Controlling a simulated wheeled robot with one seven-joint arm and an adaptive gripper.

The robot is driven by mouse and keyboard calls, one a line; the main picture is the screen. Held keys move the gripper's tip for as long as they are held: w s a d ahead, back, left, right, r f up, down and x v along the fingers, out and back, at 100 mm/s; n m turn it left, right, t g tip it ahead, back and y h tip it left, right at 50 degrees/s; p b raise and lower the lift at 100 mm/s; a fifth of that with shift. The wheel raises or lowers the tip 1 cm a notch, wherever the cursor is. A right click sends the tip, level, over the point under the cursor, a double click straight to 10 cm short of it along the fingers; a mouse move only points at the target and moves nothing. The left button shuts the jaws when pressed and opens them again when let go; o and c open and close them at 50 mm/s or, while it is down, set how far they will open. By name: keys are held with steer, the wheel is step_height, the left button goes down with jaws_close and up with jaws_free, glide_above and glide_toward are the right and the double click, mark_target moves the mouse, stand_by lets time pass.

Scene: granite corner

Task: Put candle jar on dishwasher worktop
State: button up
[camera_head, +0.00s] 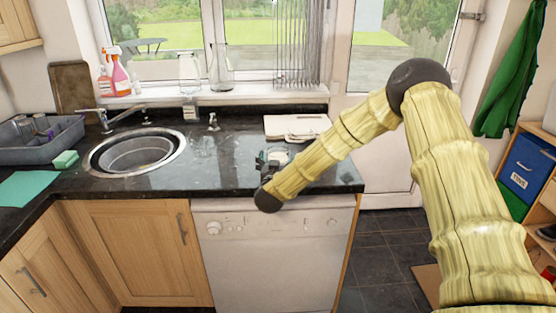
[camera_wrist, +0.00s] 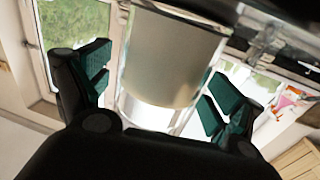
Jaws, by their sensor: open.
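The candle jar (camera_wrist: 176,58) is clear glass with a cream candle; in the wrist view it is between the fingers of my gripper (camera_wrist: 160,88). The dark green finger pads are spread, one on each side, with gaps to the glass. In the head view my gripper (camera_head: 264,160) is low at the dishwasher worktop (camera_head: 335,180), the black granite above the white dishwasher (camera_head: 270,255). A pale part of the jar (camera_head: 279,155) shows beside the gripper; my arm hides the rest. The jar appears to stand on the worktop, though its base is hidden.
A pale board (camera_head: 297,126) lies behind the gripper. The sink (camera_head: 136,152) is to the left, with a grey basin (camera_head: 40,140) and a green sponge (camera_head: 66,160) beyond. Glass bottles (camera_head: 220,70) stand on the windowsill. Granite between sink and gripper is clear.

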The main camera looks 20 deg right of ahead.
steer(key=b+v, duration=0.2)
steer(key=v, duration=1)
steer(key=s+a+f+n+g+y, duration=0.1)
steer(key=s+a+f+g+y, duration=0.1)
steer(key=s+f, duration=0.55)
steer(key=s+a+f+n+g+y, duration=0.2)
steer(key=s+f+y, duration=0.15)
steer(key=f, duration=0.65)
steer(key=s+a+f+n+g+y, duration=0.1)
steer(key=s+a+f+g, duration=0.1)
steer(key=s+f, duration=0.55)
steer(key=s+d+f+g, duration=0.1)
steer(key=s+f+g, duration=0.2)
steer(key=s, duration=0.8)
steer(key=s+d+f+g+y, duration=0.1)
steer(key=s+f+g, duration=0.3)
steer(key=s, duration=0.7)
steer(key=s+d+f+g, duration=0.2)
steer(key=s+f+g, duration=0.1)
steer(key=s+f, duration=0.4)
steer(key=s, duration=0.3)
steer(key=shift+s+f+n, duration=0.15)
steer(key=shift+s+n, duration=0.25)
